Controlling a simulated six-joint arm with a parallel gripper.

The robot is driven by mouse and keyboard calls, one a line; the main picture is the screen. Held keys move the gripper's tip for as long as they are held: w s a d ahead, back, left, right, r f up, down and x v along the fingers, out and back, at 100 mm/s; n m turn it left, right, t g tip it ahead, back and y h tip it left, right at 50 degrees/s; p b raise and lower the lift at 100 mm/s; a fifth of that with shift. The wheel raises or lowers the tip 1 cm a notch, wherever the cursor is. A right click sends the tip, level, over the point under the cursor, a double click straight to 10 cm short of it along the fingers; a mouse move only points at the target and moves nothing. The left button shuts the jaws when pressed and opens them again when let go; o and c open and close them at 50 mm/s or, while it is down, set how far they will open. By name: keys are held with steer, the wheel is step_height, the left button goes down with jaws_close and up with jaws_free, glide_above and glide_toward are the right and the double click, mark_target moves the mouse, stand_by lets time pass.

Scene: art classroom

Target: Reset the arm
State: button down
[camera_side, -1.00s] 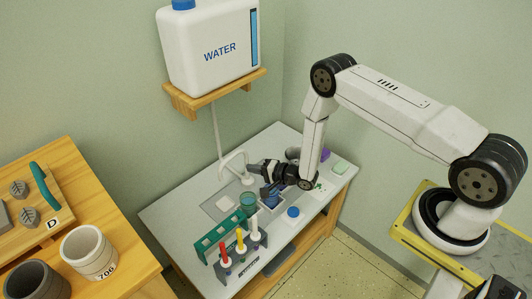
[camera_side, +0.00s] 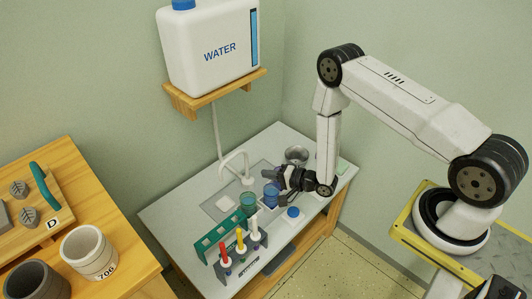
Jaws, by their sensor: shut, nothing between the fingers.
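My gripper (camera_side: 268,174) is over the middle of the grey-topped table, shut and empty, pointing left. It is just behind a blue cup (camera_side: 271,194), which it seems to overlap in the picture; I cannot tell whether they touch. A white tap (camera_side: 236,158) stands close to the left of the gripper. A grey metal bowl (camera_side: 296,154) shows behind the gripper.
A green cup (camera_side: 248,200), a green rack (camera_side: 218,234) and a stand with red, yellow and white tools (camera_side: 240,243) are at the front. A blue-lidded jar (camera_side: 293,212) is near the right edge. A water tank (camera_side: 208,48) sits on a wall shelf (camera_side: 214,95).

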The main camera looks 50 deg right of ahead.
step_height(320, 180, up, 13)
steer(key=d+n+g+h, duration=0.2)
steer(key=n+g+h, duration=0.2)
steer(key=n+g, duration=0.3)
steer(key=s+a+r+n+g+h, duration=0.1)
steer(key=s+r+n+g, duration=0.4)
steer(key=s+r, duration=0.4)
steer(key=s+n, duration=0.1)
steer(key=s, duration=0.6)
steer(key=shift+s+n, duration=0.25)
steer(key=shift+n, duration=0.05)
steer(key=shift+a+r, duration=0.1)
stand_by(0.5)
